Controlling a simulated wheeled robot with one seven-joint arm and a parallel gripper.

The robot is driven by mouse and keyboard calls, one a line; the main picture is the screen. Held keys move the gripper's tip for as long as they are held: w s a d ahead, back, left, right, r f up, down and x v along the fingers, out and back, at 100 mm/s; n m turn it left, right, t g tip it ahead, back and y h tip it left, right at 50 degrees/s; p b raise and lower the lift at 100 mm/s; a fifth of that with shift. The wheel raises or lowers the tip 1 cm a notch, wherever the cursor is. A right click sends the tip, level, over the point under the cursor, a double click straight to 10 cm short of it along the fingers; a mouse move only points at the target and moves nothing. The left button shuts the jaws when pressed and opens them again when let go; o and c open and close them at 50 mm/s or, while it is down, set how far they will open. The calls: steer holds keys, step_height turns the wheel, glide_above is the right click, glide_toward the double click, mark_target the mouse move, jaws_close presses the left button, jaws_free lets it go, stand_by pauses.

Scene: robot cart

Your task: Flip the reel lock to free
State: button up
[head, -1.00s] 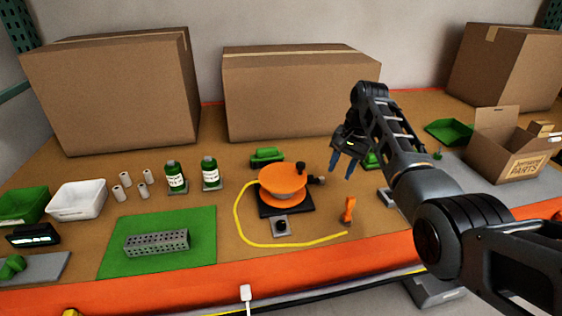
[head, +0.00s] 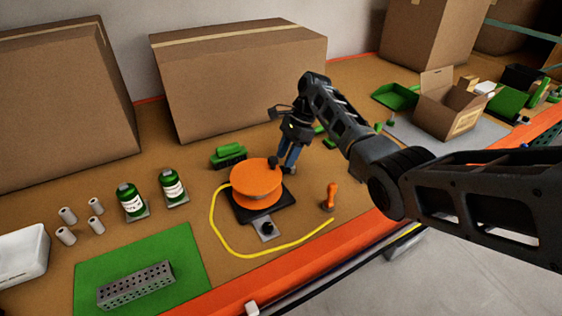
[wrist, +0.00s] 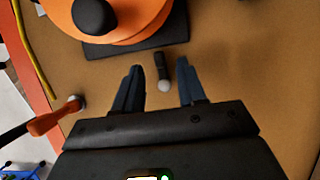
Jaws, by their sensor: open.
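The orange reel (head: 256,178) sits on a black base (head: 247,213), with a yellow hose (head: 222,237) curving around its front. In the wrist view, the reel (wrist: 66,12) is at the upper left with a black knob (wrist: 95,15) on top. A short grey lever with a dark end (wrist: 163,75), seemingly the reel lock, stands out beside the base. My gripper (wrist: 160,66) is open, its two blue fingers on either side of this lever with gaps visible. In the head view, my gripper (head: 287,158) is low at the reel's right side and hides the lever.
An orange-handled tool (head: 330,196) stands right of the reel; it also shows in the wrist view (wrist: 52,120). A small plate with a black knob (head: 267,229) lies in front. A green piece (head: 228,155) lies behind. Large cardboard boxes (head: 238,80) line the back.

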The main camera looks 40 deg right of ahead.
steer(key=shift+x, duration=1.55)
jaws_close()
